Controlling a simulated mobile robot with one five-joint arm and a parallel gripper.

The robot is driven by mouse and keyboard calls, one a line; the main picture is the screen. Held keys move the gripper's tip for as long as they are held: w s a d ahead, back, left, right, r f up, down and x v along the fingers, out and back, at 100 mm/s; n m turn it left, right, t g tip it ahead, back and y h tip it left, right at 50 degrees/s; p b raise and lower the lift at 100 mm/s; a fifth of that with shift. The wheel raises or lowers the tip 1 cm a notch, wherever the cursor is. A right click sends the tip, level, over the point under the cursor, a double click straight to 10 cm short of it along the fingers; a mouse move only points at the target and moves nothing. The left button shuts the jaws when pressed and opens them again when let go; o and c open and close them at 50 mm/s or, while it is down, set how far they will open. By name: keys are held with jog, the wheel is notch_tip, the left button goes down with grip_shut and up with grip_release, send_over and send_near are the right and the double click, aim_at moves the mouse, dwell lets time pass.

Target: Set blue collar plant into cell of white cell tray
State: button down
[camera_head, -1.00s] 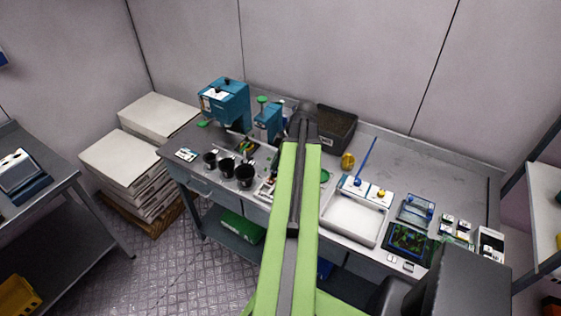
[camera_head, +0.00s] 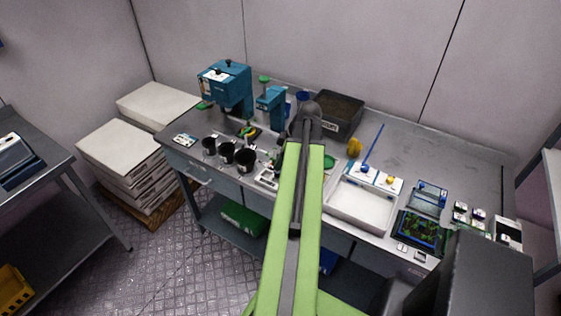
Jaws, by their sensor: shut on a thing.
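My green arm reaches up the middle of the view over the bench. My gripper (camera_head: 308,118) is at its dark far end, in front of the back of the bench. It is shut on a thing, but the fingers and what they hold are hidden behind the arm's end. A small blue thing (camera_head: 302,97) shows just behind it; I cannot tell whether this is the blue collar plant's collar. A shallow white tray (camera_head: 361,207) lies on the bench to the right of my arm. I cannot make out cells in it, so I cannot say it is the white cell tray.
A dark bin (camera_head: 342,113) stands behind my gripper. Several black pots (camera_head: 227,154) and teal machines (camera_head: 226,85) are left. A yellow object (camera_head: 355,147) and blue stick (camera_head: 371,146) are near the tray. A dark board (camera_head: 420,231) lies right. The back right bench top is clear.

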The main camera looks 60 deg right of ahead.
jog(key=shift+f+b, duration=1.4)
jog(key=shift+f, duration=0.35)
jog(key=c, duration=1.4)
grip_release()
notch_tip(320, 180, up, 9)
jog(key=p, duration=0.9)
jog(key=shift+r, duration=0.15)
